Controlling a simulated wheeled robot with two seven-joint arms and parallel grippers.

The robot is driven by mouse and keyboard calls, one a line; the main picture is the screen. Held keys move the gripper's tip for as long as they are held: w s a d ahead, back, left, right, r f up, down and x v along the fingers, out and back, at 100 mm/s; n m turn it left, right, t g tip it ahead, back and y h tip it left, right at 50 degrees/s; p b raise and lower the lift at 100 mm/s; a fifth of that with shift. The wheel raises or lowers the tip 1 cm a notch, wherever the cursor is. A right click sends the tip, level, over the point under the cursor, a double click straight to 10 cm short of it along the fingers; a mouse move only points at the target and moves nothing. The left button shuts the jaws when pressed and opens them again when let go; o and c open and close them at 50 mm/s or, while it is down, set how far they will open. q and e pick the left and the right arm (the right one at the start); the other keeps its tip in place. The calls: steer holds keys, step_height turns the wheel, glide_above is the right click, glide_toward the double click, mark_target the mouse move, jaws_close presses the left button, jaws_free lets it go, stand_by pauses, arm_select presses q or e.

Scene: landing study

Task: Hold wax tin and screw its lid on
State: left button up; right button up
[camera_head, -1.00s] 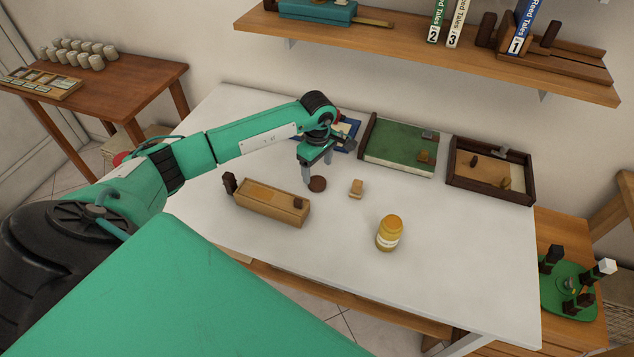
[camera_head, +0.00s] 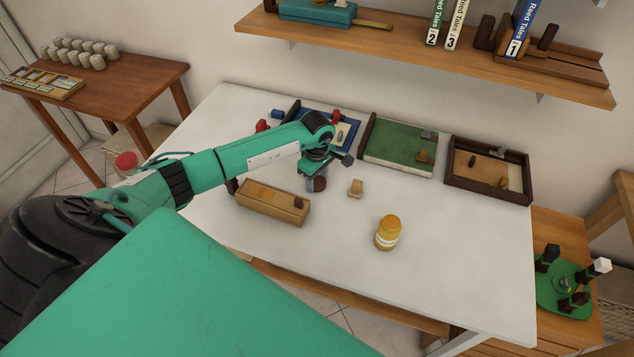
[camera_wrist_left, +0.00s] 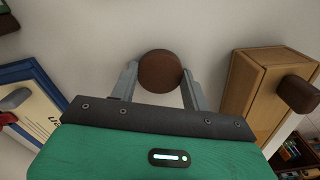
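A yellow jar-like tin with a pale label (camera_head: 388,232) stands upright on the white table. A brown round disc that looks like a lid (camera_head: 320,184) lies on the table, left of the tin. My left gripper (camera_head: 317,188) is low over the table at the disc, partly hiding it. In the left wrist view the disc (camera_wrist_left: 160,70) sits between the two spread fingertips of my left gripper (camera_wrist_left: 161,80). The fingers look open around it; firm contact cannot be made out. My right gripper is not in view.
A wooden box (camera_head: 270,203) lies just left of the disc, close to my gripper. A small wooden piece (camera_head: 356,188) stands to its right. A blue tray (camera_head: 335,121), green board (camera_head: 400,146) and dark-framed tray (camera_head: 490,170) line the back. The right front of the table is clear.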

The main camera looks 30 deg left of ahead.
mark_target(317, 181)
arm_select(q)
steer(key=c, duration=0.3)
steer(key=shift+r, duration=0.1)
step_height(317, 181, up, 20)
steer(key=b, duration=0.3)
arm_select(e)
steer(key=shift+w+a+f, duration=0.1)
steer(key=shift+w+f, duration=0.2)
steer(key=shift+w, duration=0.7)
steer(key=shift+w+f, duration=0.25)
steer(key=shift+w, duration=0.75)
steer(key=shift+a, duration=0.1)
